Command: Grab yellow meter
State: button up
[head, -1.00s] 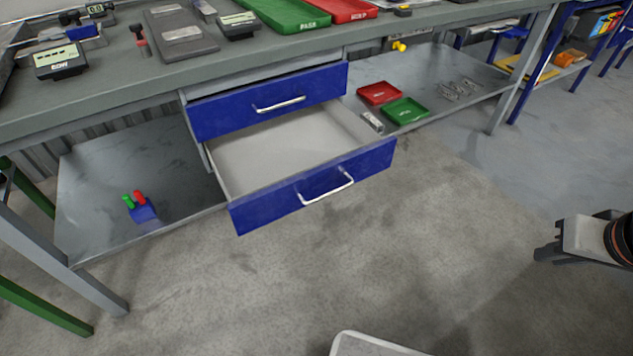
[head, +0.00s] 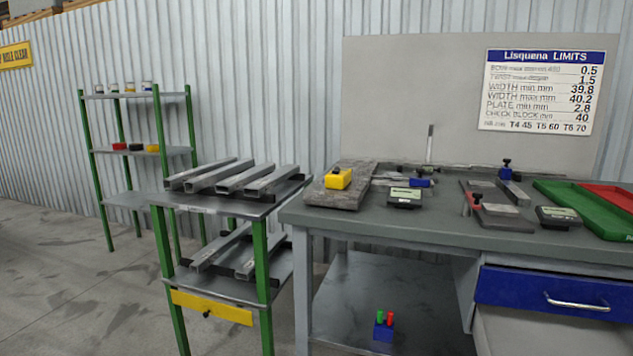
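A small yellow device (head: 338,179) with a dark spot on its front sits on a grey stone slab at the left end of the workbench. It looks like the yellow meter, but its markings are too small to read. Another small yellow item (head: 152,148) lies on the middle shelf of the green rack at the far left, beside a black one and a red one. My gripper is not in view.
The grey slab (head: 350,196) lies near the workbench's (head: 430,226) left edge. Black gauges (head: 405,197) stand nearby. A green-legged stand (head: 262,260) holding metal bars is left of the bench. Floor (head: 120,290) at the left is clear.

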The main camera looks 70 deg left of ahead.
aim_at(339, 181)
jog(key=k+u, duration=0.15)
jog(key=u, duration=1.1)
jog(key=i+j+u, duration=0.15)
jog(key=i+u, duration=0.75)
jog(key=k+j, duration=0.05)
jog(key=k, duration=0.05)
